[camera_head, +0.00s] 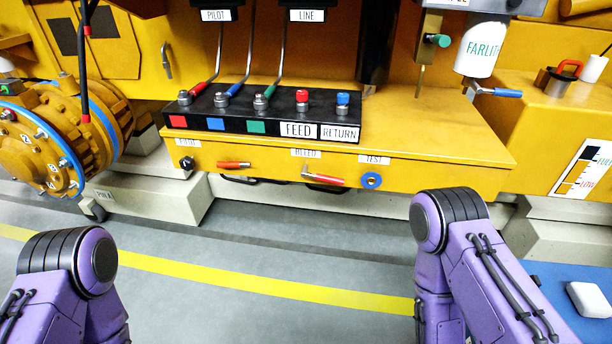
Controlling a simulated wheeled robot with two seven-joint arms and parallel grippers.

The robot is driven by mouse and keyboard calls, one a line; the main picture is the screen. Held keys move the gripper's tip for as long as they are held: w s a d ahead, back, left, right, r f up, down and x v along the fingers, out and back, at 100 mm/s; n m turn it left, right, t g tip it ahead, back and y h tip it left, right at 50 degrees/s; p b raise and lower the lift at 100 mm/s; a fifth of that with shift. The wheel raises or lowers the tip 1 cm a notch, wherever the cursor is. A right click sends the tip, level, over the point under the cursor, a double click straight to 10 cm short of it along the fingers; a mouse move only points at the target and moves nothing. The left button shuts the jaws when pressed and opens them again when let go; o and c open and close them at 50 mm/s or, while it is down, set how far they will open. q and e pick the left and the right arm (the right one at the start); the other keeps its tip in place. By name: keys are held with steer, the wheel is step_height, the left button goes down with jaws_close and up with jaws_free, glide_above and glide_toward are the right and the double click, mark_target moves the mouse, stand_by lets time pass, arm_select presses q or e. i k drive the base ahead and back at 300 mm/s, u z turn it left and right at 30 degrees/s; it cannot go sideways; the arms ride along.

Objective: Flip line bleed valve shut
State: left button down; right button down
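A small valve with a red lever (325,179) is on the yellow front face, just below the BLEED label (306,153). Its lever points right and tilts slightly down, with a metal stem at its left end. A second red lever (234,165) lies nearly level to its left, below and between the labels. I cannot tell from the lettering which one is the line bleed valve; the one under BLEED fits best. Only purple links of my two arms show, at the lower left and lower right, well below the valves. Neither gripper is in view.
Above sits a black manifold block (215,125) with PILOT and LINE hoses and FEED and RETURN ports. A blue TEST port (371,181) is right of the levers. A ribbed yellow flange (85,130) stands left. The grey floor (260,245) before the face is clear.

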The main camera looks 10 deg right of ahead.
mark_target(319, 177)
steer(key=u, duration=1.4)
steer(key=i, duration=1.15)
steer(key=z, duration=2.7)
